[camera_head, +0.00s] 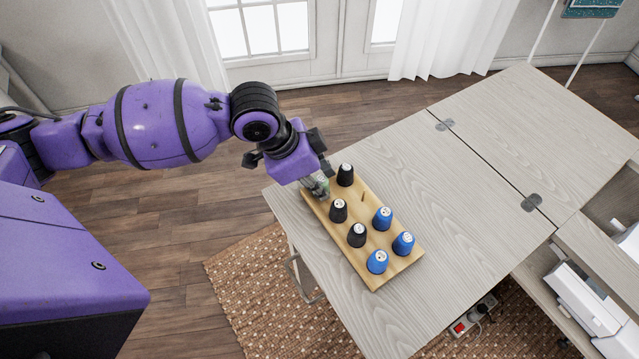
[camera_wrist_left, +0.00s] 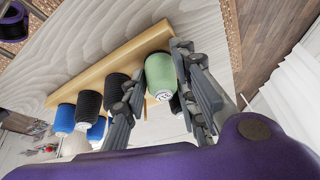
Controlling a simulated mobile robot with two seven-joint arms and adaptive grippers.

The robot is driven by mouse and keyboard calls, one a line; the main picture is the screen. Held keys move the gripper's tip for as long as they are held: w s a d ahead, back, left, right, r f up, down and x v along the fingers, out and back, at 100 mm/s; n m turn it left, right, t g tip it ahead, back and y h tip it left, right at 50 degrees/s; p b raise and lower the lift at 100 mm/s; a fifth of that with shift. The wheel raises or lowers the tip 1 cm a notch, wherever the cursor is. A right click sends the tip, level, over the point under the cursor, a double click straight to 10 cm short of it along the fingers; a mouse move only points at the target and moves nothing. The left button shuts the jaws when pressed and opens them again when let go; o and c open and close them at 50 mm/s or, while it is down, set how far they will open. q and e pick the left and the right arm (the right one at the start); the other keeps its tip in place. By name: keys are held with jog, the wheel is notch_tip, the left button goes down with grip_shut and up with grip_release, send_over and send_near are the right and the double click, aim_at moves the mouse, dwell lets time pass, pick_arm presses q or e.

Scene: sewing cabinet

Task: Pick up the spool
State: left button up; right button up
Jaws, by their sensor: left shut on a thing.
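A light green spool (camera_wrist_left: 160,76) sits between the fingers of my left gripper (camera_wrist_left: 158,92) in the wrist view. The gripper is shut on it. I cannot tell whether the spool still touches the board. Black spools (camera_head: 338,211) and blue spools (camera_head: 377,261) stand upright on the board. One bare peg (camera_head: 363,197) shows among them. My right gripper is not in view.
The board lies on a pale wood cabinet top (camera_head: 440,200), which is clear to the right. Metal hinges (camera_head: 531,202) join its panels. An open shelf is at the lower right. A woven rug (camera_head: 240,285) lies on the floor.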

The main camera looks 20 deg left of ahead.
pick_arm(q)
jog(key=shift+s+f, duration=0.3)
jog(key=shift+s, duration=0.05)
jog(key=shift+c, duration=0.4)
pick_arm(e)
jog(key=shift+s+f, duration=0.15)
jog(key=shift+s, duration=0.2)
